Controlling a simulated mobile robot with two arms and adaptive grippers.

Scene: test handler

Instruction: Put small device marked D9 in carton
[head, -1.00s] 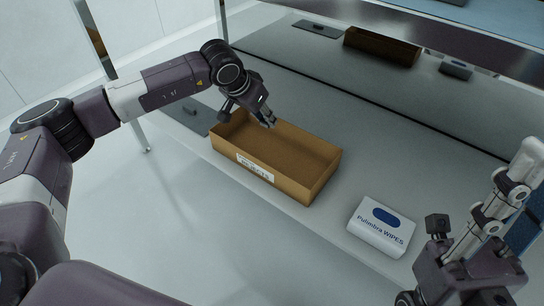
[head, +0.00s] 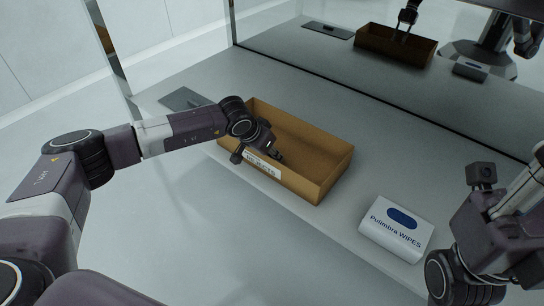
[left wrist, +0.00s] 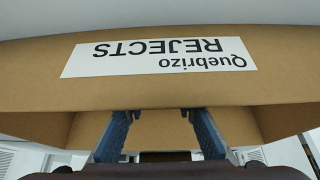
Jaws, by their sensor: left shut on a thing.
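The carton (head: 332,181) is an open brown box on the grey surface, with a white label on its front wall. In the left wrist view the carton (left wrist: 160,94) fills the picture, its label upside down and reading "Quebrizo REJECTS". My left gripper (head: 275,154) points down at the carton's front side, low over its opening. My right gripper (head: 522,190) is at the right edge, partly cut off.
A white wipes pack (head: 397,228) with a blue oval lies right of the carton near the front edge. A flat dark plate (head: 187,99) lies behind the carton at left. A reflective panel (head: 330,72) at the back mirrors the scene.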

